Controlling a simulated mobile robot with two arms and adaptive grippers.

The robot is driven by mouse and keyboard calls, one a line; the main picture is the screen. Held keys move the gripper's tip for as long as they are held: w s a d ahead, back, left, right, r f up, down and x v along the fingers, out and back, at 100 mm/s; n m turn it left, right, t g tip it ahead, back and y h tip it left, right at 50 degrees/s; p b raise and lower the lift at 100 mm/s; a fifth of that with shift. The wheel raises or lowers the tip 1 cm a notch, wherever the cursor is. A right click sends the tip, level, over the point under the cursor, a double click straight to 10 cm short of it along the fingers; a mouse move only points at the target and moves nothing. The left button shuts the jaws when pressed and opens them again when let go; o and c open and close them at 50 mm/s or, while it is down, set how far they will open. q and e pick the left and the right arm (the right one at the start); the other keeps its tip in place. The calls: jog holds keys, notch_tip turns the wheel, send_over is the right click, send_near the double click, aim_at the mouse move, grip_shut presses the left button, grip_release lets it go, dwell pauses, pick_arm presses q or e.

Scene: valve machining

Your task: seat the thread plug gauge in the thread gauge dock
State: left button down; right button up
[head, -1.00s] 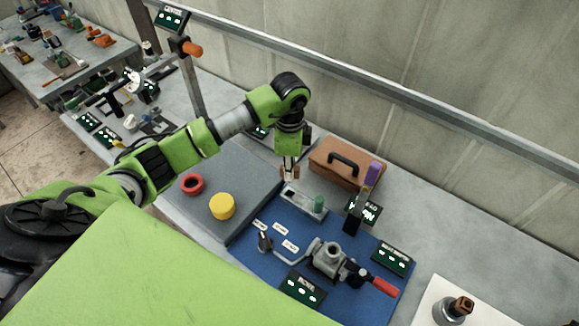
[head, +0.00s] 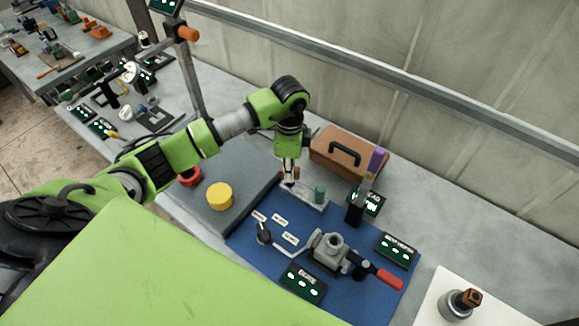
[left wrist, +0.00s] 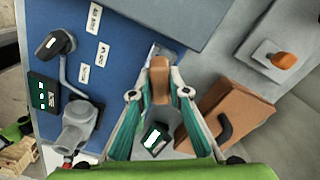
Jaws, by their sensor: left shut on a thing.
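My left gripper (head: 289,179) points down at the left end of a narrow grey tray-like holder (head: 305,197), which I take to be the thread gauge dock. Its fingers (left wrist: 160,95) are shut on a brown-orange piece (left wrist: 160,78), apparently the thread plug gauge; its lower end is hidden. The grey holder shows partly behind that piece in the left wrist view (left wrist: 153,54). I cannot tell whether the piece touches the holder. My right gripper is not in view.
A brown case (head: 348,152) stands close behind. A black post with a purple-topped piece (head: 377,160) is to the right. A valve with a red handle (head: 328,251) lies on the blue mat (head: 245,252). Yellow (head: 219,196) and red (head: 190,176) round pieces sit left.

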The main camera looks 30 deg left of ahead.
pick_arm(q)
jog(key=shift+f, duration=0.25)
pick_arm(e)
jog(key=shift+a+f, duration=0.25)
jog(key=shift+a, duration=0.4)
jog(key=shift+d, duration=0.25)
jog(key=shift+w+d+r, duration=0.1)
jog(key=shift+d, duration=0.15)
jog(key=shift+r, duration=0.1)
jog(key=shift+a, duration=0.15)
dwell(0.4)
pick_arm(q)
jog(key=shift+f, duration=0.15)
